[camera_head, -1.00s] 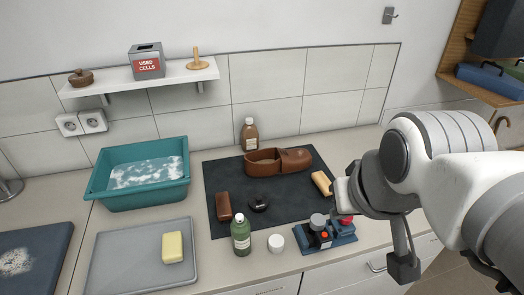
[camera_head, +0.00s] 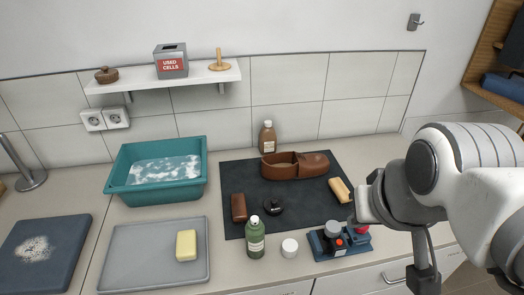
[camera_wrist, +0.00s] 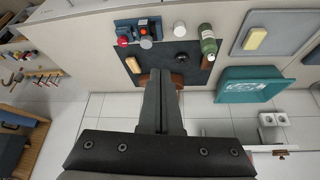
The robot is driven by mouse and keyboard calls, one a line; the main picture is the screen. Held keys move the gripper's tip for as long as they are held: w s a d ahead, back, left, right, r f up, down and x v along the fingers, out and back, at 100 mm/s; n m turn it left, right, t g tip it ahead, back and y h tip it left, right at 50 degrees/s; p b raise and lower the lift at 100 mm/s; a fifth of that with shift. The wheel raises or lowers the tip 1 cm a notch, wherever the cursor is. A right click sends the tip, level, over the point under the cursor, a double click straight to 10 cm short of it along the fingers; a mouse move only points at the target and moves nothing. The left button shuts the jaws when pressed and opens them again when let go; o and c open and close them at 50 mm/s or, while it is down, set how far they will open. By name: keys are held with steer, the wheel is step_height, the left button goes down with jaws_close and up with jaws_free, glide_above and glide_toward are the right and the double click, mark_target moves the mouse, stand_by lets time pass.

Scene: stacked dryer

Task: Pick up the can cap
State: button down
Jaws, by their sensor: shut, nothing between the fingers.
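No can cap can be named for certain. A small round black piece with a raised top (camera_head: 272,206) lies on the dark mat (camera_head: 237,175), and a short white cylinder (camera_head: 289,248) stands on the counter in front of it. In the wrist view the black piece (camera_wrist: 181,57) and the white cylinder (camera_wrist: 180,29) show beyond my fingers. My gripper (camera_wrist: 160,76) is shut and empty, pointing over the counter and apart from both. In the head view my arm's end is right of the mat, and the fingertips are hard to make out.
A green bottle (camera_head: 255,238) stands beside the white cylinder. A blue block with knobs (camera_head: 340,241) sits near my arm. A teal basin (camera_head: 157,188) and grey tray (camera_head: 130,254) are left.

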mark_target(290, 245)
stand_by(0.3)
